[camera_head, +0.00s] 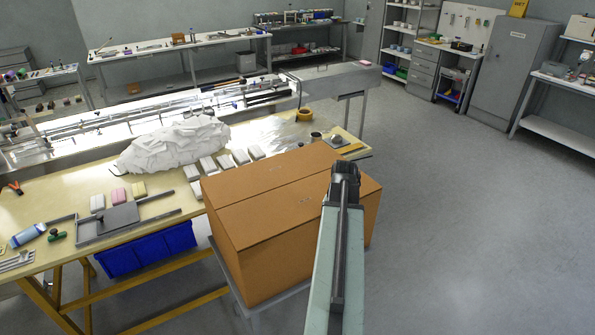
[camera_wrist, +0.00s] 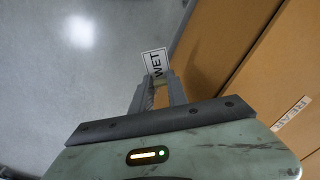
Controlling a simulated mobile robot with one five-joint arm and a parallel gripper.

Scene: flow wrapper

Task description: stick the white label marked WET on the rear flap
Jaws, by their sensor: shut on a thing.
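The white label marked WET (camera_wrist: 154,62) is between the tips of my gripper (camera_wrist: 157,80), which is shut on it, in the wrist view. The label sticks out beyond the fingertips, over grey floor and apart from the carton. A large brown carton (camera_head: 265,210) stands closed in the head view. In the wrist view the carton (camera_wrist: 215,45) fills the right side, and a flap marked REAR (camera_wrist: 291,112) lies at the far right. In the head view my gripper (camera_head: 346,168) is over the carton's right part; the label cannot be made out there.
The carton rests on a grey stand (camera_head: 222,262). A yellow-topped workbench (camera_head: 60,190) to its left holds a crumpled white sheet (camera_head: 175,143), small wrapped blocks and tools. A blue bin (camera_head: 148,251) hangs below. Open floor (camera_head: 470,220) lies to the right.

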